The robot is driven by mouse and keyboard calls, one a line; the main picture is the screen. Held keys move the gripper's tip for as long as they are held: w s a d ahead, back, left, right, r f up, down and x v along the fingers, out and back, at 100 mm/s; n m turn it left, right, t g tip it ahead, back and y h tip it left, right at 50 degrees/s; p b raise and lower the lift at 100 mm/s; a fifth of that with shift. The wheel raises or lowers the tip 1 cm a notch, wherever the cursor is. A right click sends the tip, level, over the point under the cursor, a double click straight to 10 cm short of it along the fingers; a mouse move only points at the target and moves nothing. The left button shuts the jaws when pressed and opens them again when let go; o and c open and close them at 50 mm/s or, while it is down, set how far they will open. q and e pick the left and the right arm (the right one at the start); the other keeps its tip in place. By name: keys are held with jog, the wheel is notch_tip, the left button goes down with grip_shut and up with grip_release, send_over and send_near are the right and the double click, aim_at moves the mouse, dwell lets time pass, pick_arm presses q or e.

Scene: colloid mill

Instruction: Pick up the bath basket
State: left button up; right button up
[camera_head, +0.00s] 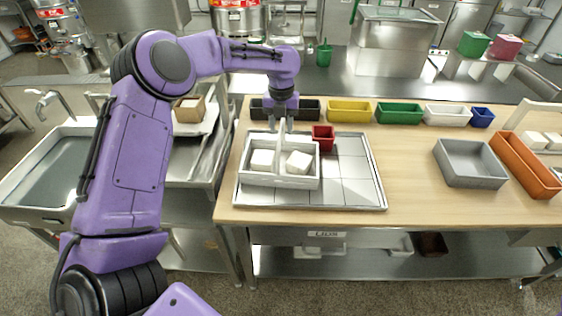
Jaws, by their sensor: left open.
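The bath basket is most likely the light grey basket (246,180) with an upright handle across its middle. It holds two white blocks (262,159) and stands on a metal tray (357,194) on the wooden table. My left gripper (281,126) points down at the top of the handle, at the basket's back side. Its jaws are open around or just beside the handle; I cannot tell which, or whether they touch. My right gripper is not in view.
A small red bin (323,138) stands close to the basket's back right. Black, yellow (349,112), green (399,113), white and blue bins line the back edge. A grey bin (470,163) and an orange bin (524,166) are at right. The table's front middle is clear.

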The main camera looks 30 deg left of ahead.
pick_arm(q)
jog(key=f, duration=0.3)
jog(key=shift+w+a+f, duration=0.15)
jog(key=shift+w, duration=0.05)
jog(key=shift+s, duration=0.1)
grip_shut()
dwell(1.1)
